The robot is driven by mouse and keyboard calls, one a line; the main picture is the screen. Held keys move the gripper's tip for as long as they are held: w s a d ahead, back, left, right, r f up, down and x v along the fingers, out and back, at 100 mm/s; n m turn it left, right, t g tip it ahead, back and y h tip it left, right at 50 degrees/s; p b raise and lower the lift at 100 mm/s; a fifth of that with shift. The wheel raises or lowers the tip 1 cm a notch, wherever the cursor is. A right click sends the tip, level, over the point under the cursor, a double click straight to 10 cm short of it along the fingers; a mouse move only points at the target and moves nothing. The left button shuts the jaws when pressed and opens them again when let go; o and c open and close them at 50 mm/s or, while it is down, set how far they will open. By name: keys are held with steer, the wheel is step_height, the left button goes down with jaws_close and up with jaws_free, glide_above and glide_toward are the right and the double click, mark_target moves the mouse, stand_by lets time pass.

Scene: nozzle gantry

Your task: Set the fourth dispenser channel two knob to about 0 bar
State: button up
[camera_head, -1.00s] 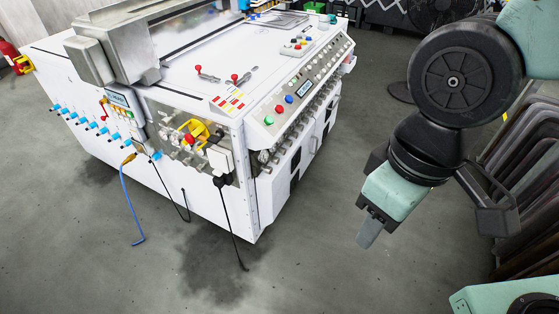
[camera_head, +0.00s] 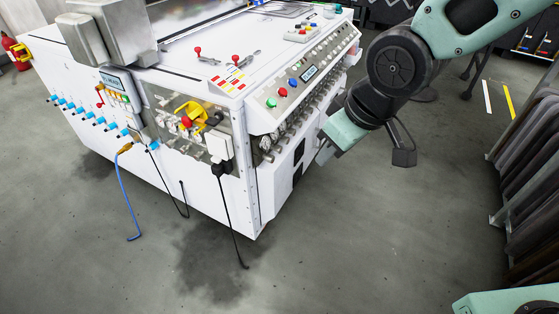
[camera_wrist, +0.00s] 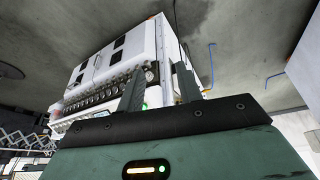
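A white machine (camera_head: 215,185) has a sloped control panel with a row of small silver knobs and gauges (camera_head: 300,112) below it. The row also shows in the wrist view (camera_wrist: 98,94), where the machine appears tilted. I cannot tell which knob is the fourth dispenser's channel two, and no pressure reading is legible. My gripper (camera_head: 324,152) is beside the machine's panel side, near the row in the picture. In the wrist view its two fingers (camera_wrist: 159,88) stand apart with nothing between them, and the machine lies beyond them. Part of the row is hidden behind the fingers.
Coloured push buttons and a small display (camera_head: 309,74) sit on the panel. A blue hose (camera_head: 122,195) and black cables hang at the machine's left front. Dark stacked panels (camera_head: 530,170) stand at the right. The floor between is clear.

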steer(key=w+a+f+n+t+y+b, duration=0.1)
steer(key=w+f+t+y+b, duration=0.2)
steer(key=w+f+b, duration=0.8)
steer(key=n+t+y+b, duration=0.2)
steer(key=n+y+b, duration=0.2)
steer(key=y+b, duration=0.75)
glide_toward(281, 151)
steer(key=shift+h, duration=0.75)
steer(key=b+x, duration=0.2)
steer(key=x, duration=0.1)
steer(key=b+x, duration=0.2)
steer(key=x, duration=0.1)
steer(key=r+b+x, duration=0.1)
steer(key=b+x, duration=0.1)
steer(key=x, duration=0.1)
steer(key=shift+s+a+r, duration=0.1)
steer(key=shift+a, duration=0.15)
steer(key=shift+w+a+r+b, duration=0.15)
steer(key=shift+w+a+b, duration=0.15)
steer(key=shift+a, duration=0.1)
steer(key=shift+s, duration=0.1)
steer(key=c, duration=0.7)
